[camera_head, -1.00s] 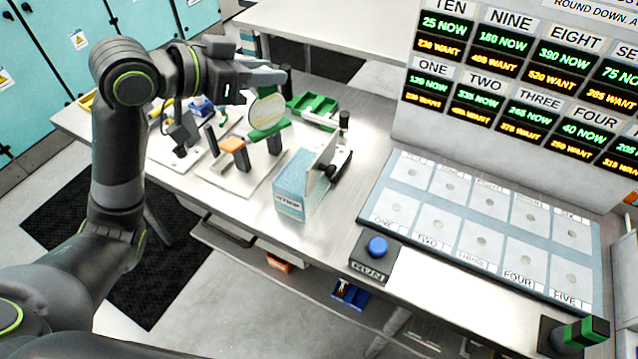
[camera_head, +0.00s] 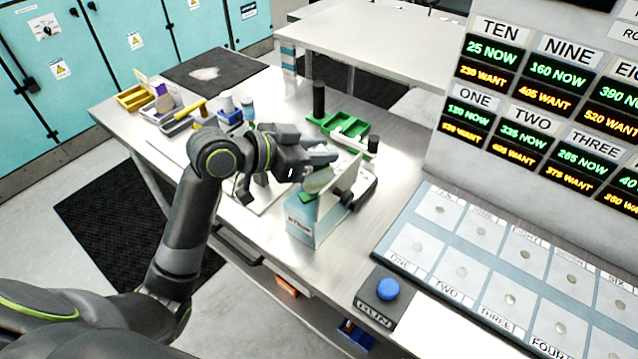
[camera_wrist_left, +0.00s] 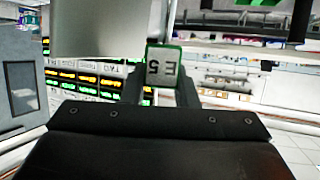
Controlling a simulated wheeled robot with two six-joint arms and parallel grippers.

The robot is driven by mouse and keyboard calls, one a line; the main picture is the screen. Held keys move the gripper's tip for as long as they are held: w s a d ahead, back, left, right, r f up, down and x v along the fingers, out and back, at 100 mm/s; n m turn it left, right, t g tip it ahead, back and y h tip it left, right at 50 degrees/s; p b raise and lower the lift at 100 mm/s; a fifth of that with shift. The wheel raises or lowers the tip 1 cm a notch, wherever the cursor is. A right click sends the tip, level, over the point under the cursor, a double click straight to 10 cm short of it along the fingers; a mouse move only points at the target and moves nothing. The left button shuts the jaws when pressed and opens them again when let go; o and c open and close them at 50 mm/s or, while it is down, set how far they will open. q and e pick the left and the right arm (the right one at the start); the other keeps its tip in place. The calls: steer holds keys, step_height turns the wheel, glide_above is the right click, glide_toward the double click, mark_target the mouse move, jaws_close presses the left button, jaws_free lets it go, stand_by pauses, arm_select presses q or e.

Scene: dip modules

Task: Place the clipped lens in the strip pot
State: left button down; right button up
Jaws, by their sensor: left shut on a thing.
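My left gripper (camera_head: 322,158) is shut on the green clip of a round, pale lens (camera_head: 319,180). The lens hangs beneath the fingers, and part of the clip (camera_head: 308,197) shows against the pot's upper edge. In the left wrist view, a green-edged tag (camera_wrist_left: 163,68) with dark characters sits between the fingers. The strip pot (camera_head: 302,224) is a light blue, labelled box on the bench. The lens is over or at the pot's opening; I cannot tell if it reaches below the rim. My right gripper is not in view.
A pale upright panel (camera_head: 342,183) and a dark device (camera_head: 365,188) stand right beside the pot. A green tray (camera_head: 345,127) and a black cylinder (camera_head: 319,100) are behind. A blue button (camera_head: 388,289) is at the front right. Bare bench lies between pot and button.

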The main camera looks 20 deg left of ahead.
mark_target(319, 190)
arm_select(q)
step_height(319, 190, down, 8)
steer(key=shift+f+p, duration=0.25)
steer(key=shift+p, duration=0.05)
steer(key=shift+f, duration=0.15)
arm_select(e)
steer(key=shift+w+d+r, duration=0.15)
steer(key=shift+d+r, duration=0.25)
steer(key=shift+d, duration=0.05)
arm_select(q)
steer(key=shift+f, duration=0.2)
steer(key=c, duration=1.4)
jaws_free()
steer(key=shift+r, duration=0.1)
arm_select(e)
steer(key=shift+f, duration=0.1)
